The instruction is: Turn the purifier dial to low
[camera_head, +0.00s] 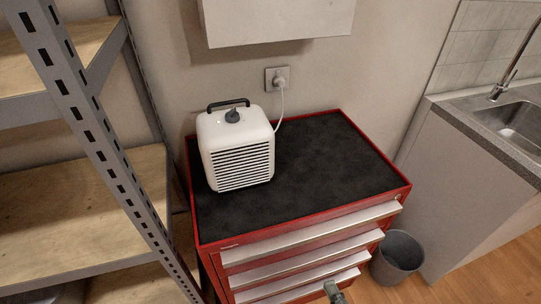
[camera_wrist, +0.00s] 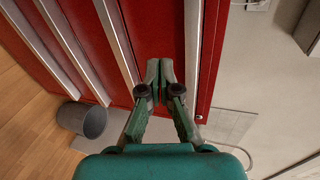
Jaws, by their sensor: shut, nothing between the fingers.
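The purifier (camera_head: 237,150) is a small white box with dark front slats and a black carry handle. It stands upright on the black top of the red tool cabinet, toward the back left. Its dial (camera_head: 232,116) is a dark grey knob on top, near the handle; its setting is too small to read. My gripper (camera_head: 333,287) shows at the bottom edge of the head view, low in front of the drawers and well away from the purifier. In the wrist view my gripper (camera_wrist: 160,66) is shut and empty, with red drawer fronts beyond it. The purifier is not in the wrist view.
The cabinet top (camera_head: 330,165) is clear to the purifier's right. A white cord runs to a wall socket (camera_head: 277,79). A metal shelf rack (camera_head: 85,125) stands close on the left. A grey bin (camera_head: 398,257) and a sink counter (camera_head: 500,130) are at the right.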

